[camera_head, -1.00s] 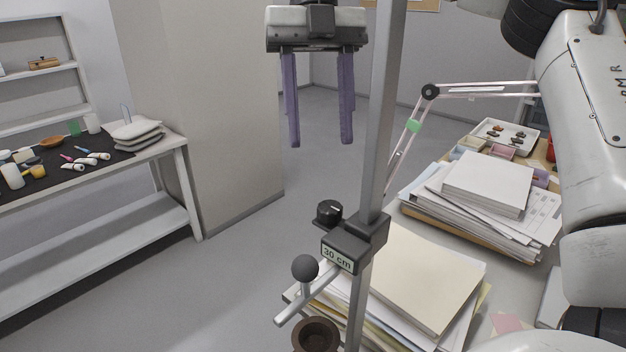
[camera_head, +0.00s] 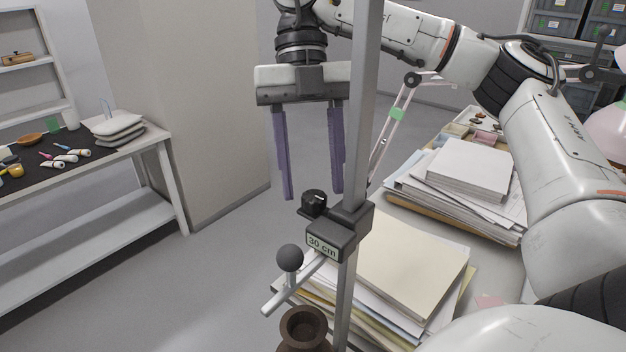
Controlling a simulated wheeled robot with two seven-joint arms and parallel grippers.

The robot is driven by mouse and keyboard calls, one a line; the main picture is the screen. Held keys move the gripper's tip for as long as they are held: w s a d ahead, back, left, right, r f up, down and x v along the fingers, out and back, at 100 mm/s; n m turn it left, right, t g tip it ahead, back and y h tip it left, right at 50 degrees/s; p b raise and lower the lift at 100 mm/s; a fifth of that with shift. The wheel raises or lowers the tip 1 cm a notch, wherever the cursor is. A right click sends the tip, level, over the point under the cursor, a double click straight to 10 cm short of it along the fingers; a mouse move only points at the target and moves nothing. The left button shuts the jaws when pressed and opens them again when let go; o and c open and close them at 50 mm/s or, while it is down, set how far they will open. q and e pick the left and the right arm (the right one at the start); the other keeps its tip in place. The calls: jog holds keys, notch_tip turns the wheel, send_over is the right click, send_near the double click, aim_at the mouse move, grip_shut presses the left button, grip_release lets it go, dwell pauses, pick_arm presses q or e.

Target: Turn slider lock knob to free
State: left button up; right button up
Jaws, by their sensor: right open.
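The slider (camera_head: 337,232) is a dark block on an upright grey metal post (camera_head: 365,110), with a label reading "30 cm". A black round lock knob (camera_head: 314,203) with a light mark on top sits at its upper left. A rod with a dark grey ball (camera_head: 289,257) sticks out below the label. My right gripper (camera_head: 313,194) points down with two purple fingers, open and empty. Its fingertips appear close to the knob in the picture, one on each side and slightly above; I cannot tell the depth gap. My left gripper is not in view.
A brown pot (camera_head: 304,325) stands below the rod. Stacked folders and papers (camera_head: 415,265) lie right of the post, with more paper stacks (camera_head: 470,170) behind. A lamp arm (camera_head: 397,115) rises behind the post. A side table (camera_head: 80,165) with tools stands at the left.

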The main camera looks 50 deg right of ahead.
jog(key=shift+s+a+f, duration=0.1)
jog(key=shift+s+f, duration=0.1)
jog(key=shift+f, duration=0.4)
jog(key=shift+c, duration=0.4)
jog(key=c, duration=1)
jog(key=shift+n, duration=0.3)
jog(key=n, duration=0.1)
jog(key=n+h, duration=0.1)
jog(key=n, duration=0.1)
jog(key=n+h, duration=0.1)
jog(key=shift+w+a+n+g, duration=0.1)
jog(key=shift+a+n+g, duration=0.15)
jog(key=shift+n+g, duration=0.05)
jog(key=n+h, duration=0.1)
jog(key=n, duration=0.1)
jog(key=n+h, duration=0.1)
jog(key=n, duration=0.2)
jog(key=shift+a, duration=0.15)
